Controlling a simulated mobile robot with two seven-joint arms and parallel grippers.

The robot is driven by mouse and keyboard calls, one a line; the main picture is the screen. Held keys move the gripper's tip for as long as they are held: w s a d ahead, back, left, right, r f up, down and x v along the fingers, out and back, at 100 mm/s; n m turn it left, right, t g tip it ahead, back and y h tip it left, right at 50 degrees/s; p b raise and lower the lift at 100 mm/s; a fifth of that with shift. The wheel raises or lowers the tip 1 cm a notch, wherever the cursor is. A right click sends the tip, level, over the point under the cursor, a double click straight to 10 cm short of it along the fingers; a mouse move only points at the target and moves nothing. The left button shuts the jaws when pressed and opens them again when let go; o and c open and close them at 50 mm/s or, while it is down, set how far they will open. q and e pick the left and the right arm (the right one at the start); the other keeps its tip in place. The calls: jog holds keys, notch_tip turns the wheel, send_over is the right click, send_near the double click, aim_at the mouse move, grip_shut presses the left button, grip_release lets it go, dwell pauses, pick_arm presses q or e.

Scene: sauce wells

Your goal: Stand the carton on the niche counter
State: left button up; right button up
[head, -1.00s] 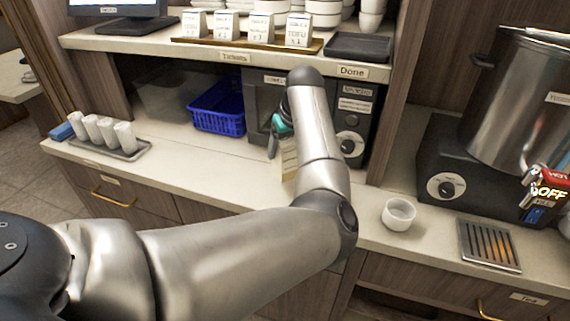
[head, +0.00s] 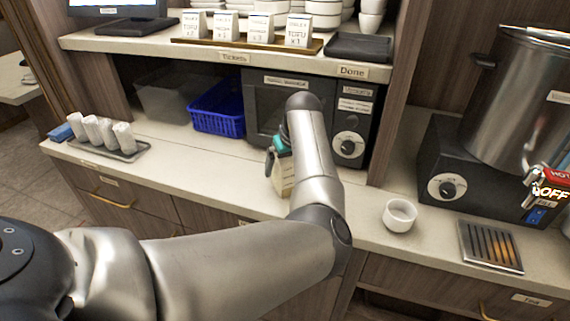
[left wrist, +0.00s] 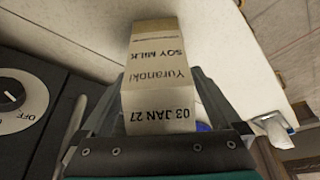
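The carton (head: 283,185) is a pale box; its soy milk lettering shows in the left wrist view (left wrist: 162,75). My left gripper (head: 277,161) is shut on it, with one dark finger on each side in the left wrist view (left wrist: 163,105). The carton looks roughly upright in the head view, in front of the microwave (head: 268,110) and over the niche counter (head: 205,170). I cannot tell whether its base touches the counter. My left forearm hides part of the carton and microwave. My right gripper is not in view.
A blue basket (head: 217,122) and a clear bin (head: 165,100) stand at the niche's back. A tray of white rolls (head: 125,154) lies left, a white cup (head: 399,214) right. The shelf (head: 215,55) overhangs the niche. The counter between tray and carton is clear.

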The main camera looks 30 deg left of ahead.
pick_arm(q)
jog(key=shift+r, duration=0.1)
jog(key=p+v, duration=0.2)
jog(key=v, duration=1)
jog(key=shift+r, duration=0.1)
